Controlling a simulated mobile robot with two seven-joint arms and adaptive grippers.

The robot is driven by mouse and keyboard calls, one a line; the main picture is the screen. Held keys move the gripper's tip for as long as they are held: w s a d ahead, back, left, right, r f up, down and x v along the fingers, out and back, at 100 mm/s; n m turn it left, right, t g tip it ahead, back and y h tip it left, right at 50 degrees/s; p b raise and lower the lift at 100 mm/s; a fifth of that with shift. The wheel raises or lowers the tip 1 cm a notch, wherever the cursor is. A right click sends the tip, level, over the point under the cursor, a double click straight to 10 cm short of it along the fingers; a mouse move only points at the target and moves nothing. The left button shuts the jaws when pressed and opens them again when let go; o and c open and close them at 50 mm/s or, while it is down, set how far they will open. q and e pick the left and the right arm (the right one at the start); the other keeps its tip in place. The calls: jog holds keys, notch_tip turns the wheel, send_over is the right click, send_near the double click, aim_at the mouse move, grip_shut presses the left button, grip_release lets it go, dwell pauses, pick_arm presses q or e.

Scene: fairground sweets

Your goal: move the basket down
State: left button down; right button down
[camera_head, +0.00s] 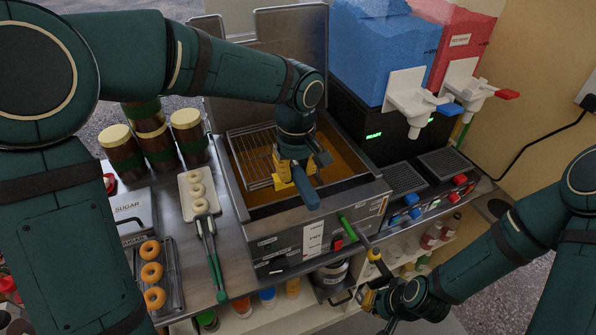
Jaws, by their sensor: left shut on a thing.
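The wire basket (250,150) hangs in the fryer (300,240), over the brown oil (345,160). Its upper wires show above the oil; its lower part is hard to make out. My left gripper (299,180) is shut on the basket's blue handle (306,193), at the basket's right front. My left forearm crosses above the fryer. My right gripper (372,278) is at the front right of the fryer, its yellow-padded fingers apart, with nothing seen between them. It is close to the green-ended lever (347,228) on the fryer's front.
Tongs (210,255), a tray of pale rings (198,192), a doughnut rack (172,285), a sugar box (130,212) and brown jars (190,135) stand left of the fryer. A slush machine (372,118) stands right. Shelves with cups and bottles lie below the counter.

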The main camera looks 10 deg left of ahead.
pick_arm(q)
jog(key=shift+s+d, duration=0.1)
dwell(0.4)
jog(key=shift+s+d, duration=0.15)
jog(key=shift+s, duration=0.1)
jog(key=shift+b, duration=0.3)
jog(key=b, duration=0.6)
send_over(297, 213)
jog(key=shift+d+f, duration=0.1)
jog(key=shift+f, duration=3.75)
jog(key=shift+s+f+b, duration=0.1)
jog(key=shift+f+b, duration=0.7)
jog(key=shift+f, duration=0.25)
jog(key=c, duration=0.8)
grip_release()
